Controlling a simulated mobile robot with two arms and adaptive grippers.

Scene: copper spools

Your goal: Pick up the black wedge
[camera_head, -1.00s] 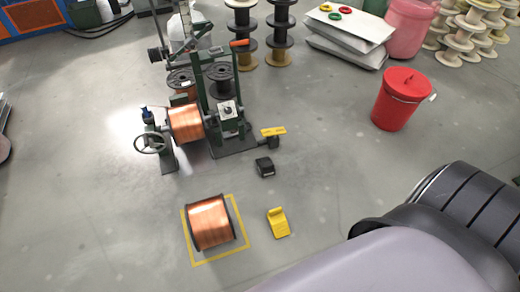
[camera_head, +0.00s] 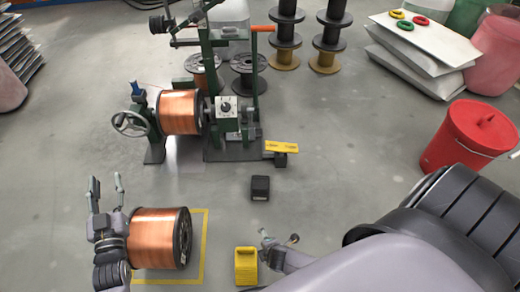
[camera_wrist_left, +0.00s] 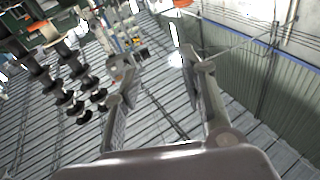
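The black wedge (camera_head: 260,188) is a small dark block on the grey floor in the head view, between the winding machine and the yellow wedge (camera_head: 246,266). My left gripper (camera_head: 107,180) points away from me beside the near copper spool (camera_head: 157,238), left of the black wedge and well apart from it. It is open and empty; the left wrist view also shows its spread fingers (camera_wrist_left: 154,60). My right gripper (camera_head: 279,237) is by the yellow wedge, nearer to me than the black wedge. Its fingertips are apart, with nothing seen between them.
The winding machine (camera_head: 228,130) holds a copper spool (camera_head: 180,112), with a yellow-topped part (camera_head: 282,149) at its base. A yellow floor outline (camera_head: 205,232) surrounds the near spool. A red bucket (camera_head: 470,138) stands at right. Floor around the black wedge is clear.

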